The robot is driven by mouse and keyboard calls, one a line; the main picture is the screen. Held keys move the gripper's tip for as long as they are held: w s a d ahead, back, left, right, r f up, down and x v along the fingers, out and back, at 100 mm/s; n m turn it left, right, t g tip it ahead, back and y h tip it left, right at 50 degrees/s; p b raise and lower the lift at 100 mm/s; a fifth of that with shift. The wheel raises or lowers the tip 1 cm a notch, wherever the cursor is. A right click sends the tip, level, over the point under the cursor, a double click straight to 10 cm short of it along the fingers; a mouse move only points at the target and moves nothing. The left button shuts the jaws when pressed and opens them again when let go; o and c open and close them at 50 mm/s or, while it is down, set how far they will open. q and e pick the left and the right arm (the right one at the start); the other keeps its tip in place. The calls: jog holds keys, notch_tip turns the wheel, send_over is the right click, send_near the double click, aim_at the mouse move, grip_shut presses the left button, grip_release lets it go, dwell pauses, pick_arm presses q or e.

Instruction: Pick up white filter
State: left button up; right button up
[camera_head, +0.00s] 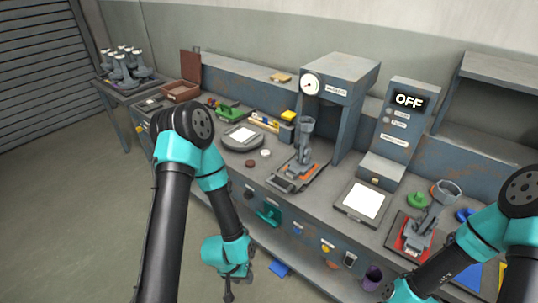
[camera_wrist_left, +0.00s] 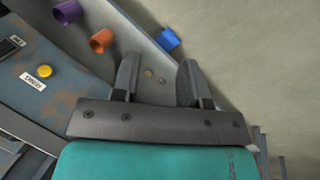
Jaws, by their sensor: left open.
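A small white disc (camera_head: 266,153), which looks like the white filter, lies flat on the bench top beside a small dark red disc (camera_head: 250,163). My left gripper (camera_head: 228,292) hangs low in front of the bench, well below and apart from the white disc. In the left wrist view the left gripper (camera_wrist_left: 158,82) has its two fingers spread with nothing between them. The white disc does not show in that view. My right arm enters at the lower right, and its gripper is cut off by the picture's bottom edge.
A dial press (camera_head: 340,80) and a panel reading OFF (camera_head: 408,102) stand at the back. A grey stand on an orange base (camera_head: 305,150) is right of the disc.

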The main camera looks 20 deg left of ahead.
pick_arm(q)
jog(key=shift+o, duration=0.2)
dwell(0.3)
jog(key=o, duration=0.6)
